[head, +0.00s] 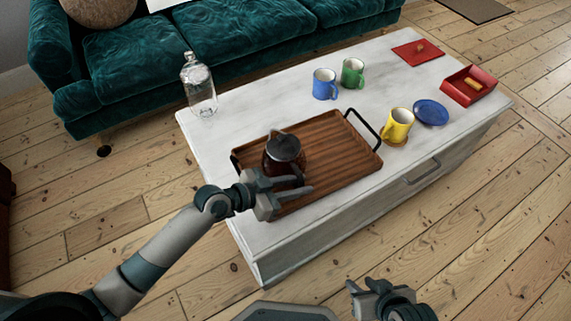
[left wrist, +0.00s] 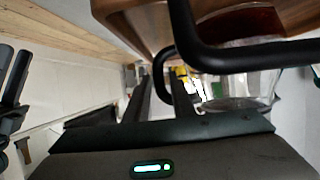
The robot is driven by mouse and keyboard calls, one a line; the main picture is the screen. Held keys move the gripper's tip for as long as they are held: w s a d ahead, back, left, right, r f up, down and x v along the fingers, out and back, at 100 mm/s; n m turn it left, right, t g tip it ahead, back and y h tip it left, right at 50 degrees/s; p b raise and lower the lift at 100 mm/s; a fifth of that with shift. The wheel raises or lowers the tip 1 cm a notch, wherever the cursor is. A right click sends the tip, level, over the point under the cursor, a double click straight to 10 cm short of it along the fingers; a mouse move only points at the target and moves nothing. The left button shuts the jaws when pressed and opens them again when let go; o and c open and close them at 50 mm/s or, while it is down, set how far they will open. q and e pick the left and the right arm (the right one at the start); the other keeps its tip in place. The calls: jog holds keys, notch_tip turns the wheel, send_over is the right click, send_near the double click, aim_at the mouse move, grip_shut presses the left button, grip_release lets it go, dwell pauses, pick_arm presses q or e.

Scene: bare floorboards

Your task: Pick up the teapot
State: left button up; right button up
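The teapot (head: 284,152) has a dark brown lower part and a pale lid, and stands upright on the wooden tray (head: 338,150) on the white table. My left gripper (head: 296,186) is open at the near side of the teapot, its fingers pointing right.
A glass bottle (head: 199,85) stands at the table's left. Blue (head: 324,84), green (head: 352,73) and yellow (head: 398,125) mugs, a blue plate (head: 431,112) and a red tray (head: 468,85) are further right. A green sofa (head: 240,35) is behind.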

pick_arm(q)
jog(key=shift+f+x, duration=0.25)
jog(key=shift+x, duration=2.3)
jog(key=shift+a, duration=0.1)
grip_shut()
jog(key=shift+r, duration=0.1)
